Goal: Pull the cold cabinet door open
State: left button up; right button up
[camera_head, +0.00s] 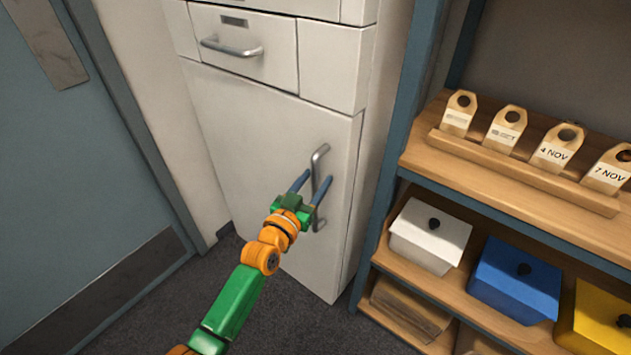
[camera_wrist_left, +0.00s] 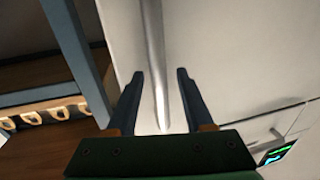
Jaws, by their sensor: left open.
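The cold cabinet door (camera_head: 265,150) is a pale, flat panel, and it looks shut against the cabinet. Its grey vertical bar handle (camera_head: 318,158) is near the door's right edge. My left gripper (camera_head: 315,179) is open at the handle, with one finger on each side of the bar. In the left wrist view, the handle (camera_wrist_left: 154,50) runs between the two open fingers (camera_wrist_left: 160,74), with a gap visible on both sides. The gripper hides the handle's middle part in the head view. My right gripper is not in view.
A drawer (camera_head: 245,45) with its own handle is above the door. A blue-framed wooden shelf (camera_head: 510,205) stands close on the right, with tagged wooden blocks and lidded white, blue and yellow boxes. A blue-grey door (camera_head: 70,160) is at the left. Dark floor lies clear before the cabinet.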

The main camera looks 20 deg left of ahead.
pick_arm(q)
jog(key=shift+c, duration=0.9)
grip_shut()
dwell(0.5)
